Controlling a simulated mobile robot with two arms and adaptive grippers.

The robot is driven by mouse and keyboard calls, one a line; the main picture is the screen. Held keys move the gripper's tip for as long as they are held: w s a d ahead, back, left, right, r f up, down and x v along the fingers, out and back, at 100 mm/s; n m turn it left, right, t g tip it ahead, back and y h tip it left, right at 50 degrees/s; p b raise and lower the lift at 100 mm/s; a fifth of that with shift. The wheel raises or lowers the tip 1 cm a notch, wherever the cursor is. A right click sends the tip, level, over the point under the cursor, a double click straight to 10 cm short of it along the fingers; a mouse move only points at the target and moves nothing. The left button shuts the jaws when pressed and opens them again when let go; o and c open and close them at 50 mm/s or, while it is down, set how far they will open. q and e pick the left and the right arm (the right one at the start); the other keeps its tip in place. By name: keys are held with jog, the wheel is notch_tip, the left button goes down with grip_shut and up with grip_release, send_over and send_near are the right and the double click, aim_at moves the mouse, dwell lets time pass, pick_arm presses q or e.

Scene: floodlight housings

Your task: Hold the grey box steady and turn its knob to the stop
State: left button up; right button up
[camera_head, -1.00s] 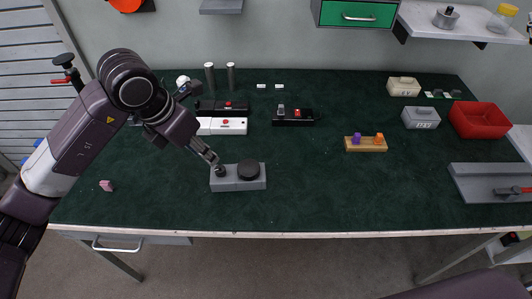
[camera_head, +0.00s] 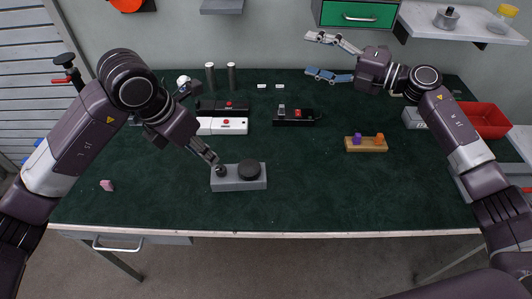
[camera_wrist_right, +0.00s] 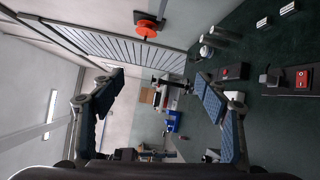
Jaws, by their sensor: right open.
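The grey box (camera_head: 240,185) lies near the front of the green table, left of centre. A wide round black knob (camera_head: 249,169) is on its right part. A smaller dark round post stands on its left end. My left gripper (camera_head: 217,167) reaches down to this post, its fingers close together around it; fine contact is too small to see. My right gripper (camera_head: 309,54) is open and empty above the back of the table, far from the box. Its spread fingers also show in the right wrist view (camera_wrist_right: 160,80); the grey box is not visible there.
Black and white devices (camera_head: 222,126) and a black switch box (camera_head: 293,117) lie behind the grey box. A wooden block with pegs (camera_head: 366,145) is to the right. A red bin (camera_head: 492,120) is partly behind my right arm. The table centre is clear.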

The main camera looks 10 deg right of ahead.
jog(key=s+a+f+n+g, duration=0.3)
jog(key=a+n+g, duration=0.1)
jog(key=a, duration=0.3)
jog(key=s+a+f+n+g, duration=0.2)
jog(key=a+n+g, duration=0.15)
jog(key=a, duration=0.35)
jog(key=n+g+h, duration=0.5)
jog(key=n+h, duration=0.2)
jog(key=n, duration=0.4)
send_over(263, 172)
jog(key=w+a, duration=0.1)
jog(key=a, duration=0.4)
notch_tip(263, 172, down, 10)
jog(key=shift+d+r, duration=0.1)
jog(key=shift+d, duration=0.05)
jog(key=d+n+h, duration=0.1)
jog(key=h, duration=0.1)
jog(key=d+f+n+h, duration=0.1)
jog(key=d, duration=0.1)
jog(key=s+d+f+n+h, duration=0.1)
jog(key=h, duration=0.1)
jog(key=shift+d+f+n+t+h, duration=0.15)
jog(key=shift+d+n+t+h, duration=0.15)
jog(key=shift+d+n+t, duration=0.05)
jog(key=shift+d+f+h, duration=0.25)
jog(key=shift+d+h, duration=0.05)
jog(key=shift+d, duration=0.1)
notch_tip(263, 172, down, 7)
jog(key=shift+f, duration=0.2)
jog(key=shift+c, duration=0.3)
